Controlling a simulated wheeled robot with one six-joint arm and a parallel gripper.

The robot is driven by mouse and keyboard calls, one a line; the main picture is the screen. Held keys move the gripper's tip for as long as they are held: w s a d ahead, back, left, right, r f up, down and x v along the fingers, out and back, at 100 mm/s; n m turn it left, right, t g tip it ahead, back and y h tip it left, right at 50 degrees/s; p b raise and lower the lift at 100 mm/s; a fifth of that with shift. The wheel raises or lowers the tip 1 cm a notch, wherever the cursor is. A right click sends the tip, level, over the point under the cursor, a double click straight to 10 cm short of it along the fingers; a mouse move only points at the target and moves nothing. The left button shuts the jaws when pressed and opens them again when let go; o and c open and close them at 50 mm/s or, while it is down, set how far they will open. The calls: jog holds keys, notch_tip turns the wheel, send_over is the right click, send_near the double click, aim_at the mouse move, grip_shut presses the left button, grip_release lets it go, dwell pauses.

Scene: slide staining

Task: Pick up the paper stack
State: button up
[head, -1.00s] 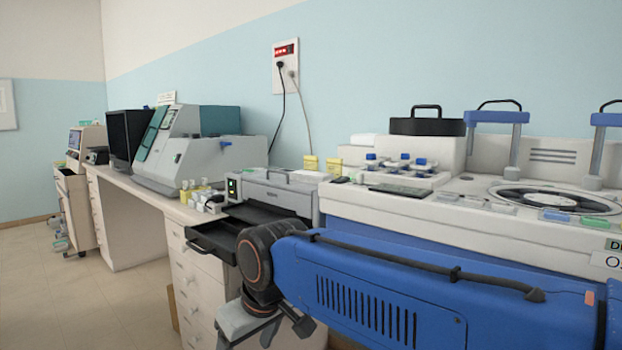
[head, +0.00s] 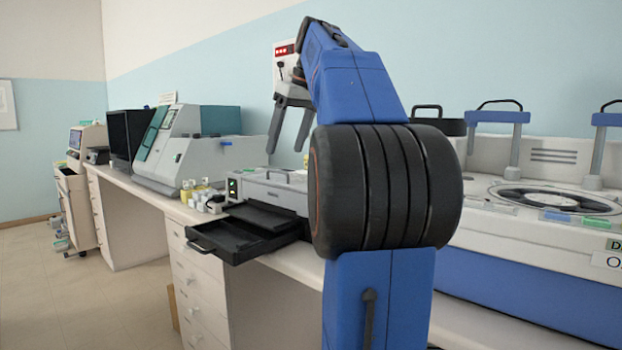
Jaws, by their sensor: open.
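I cannot make out a paper stack in the head view. My gripper (head: 287,150) is raised above the grey printer-like device (head: 270,190), in front of the wall. Its two dark fingers point down, spread apart with nothing between them. The device's black tray (head: 222,244) is pulled out at the front and shows no paper in it. My arm hides the right end of the device and part of the bench behind it.
Small yellow and white containers (head: 205,195) stand left of the device. A large grey analyser (head: 190,155) and a black monitor (head: 128,138) are farther left. A big white machine (head: 530,225) fills the right. The floor (head: 80,290) at left is clear.

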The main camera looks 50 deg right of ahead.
jog(key=s+d+r+n, duration=0.1)
jog(key=s+d+r, duration=0.15)
jog(key=d, duration=0.45)
jog(key=s+d+r, duration=0.1)
jog(key=d+r, duration=0.3)
jog(key=d, duration=0.3)
jog(key=x, duration=1.6)
jog(key=shift+w+f, duration=0.15)
jog(key=shift+f, duration=0.2)
jog(key=c, duration=1.2)
jog(key=shift+r, duration=0.1)
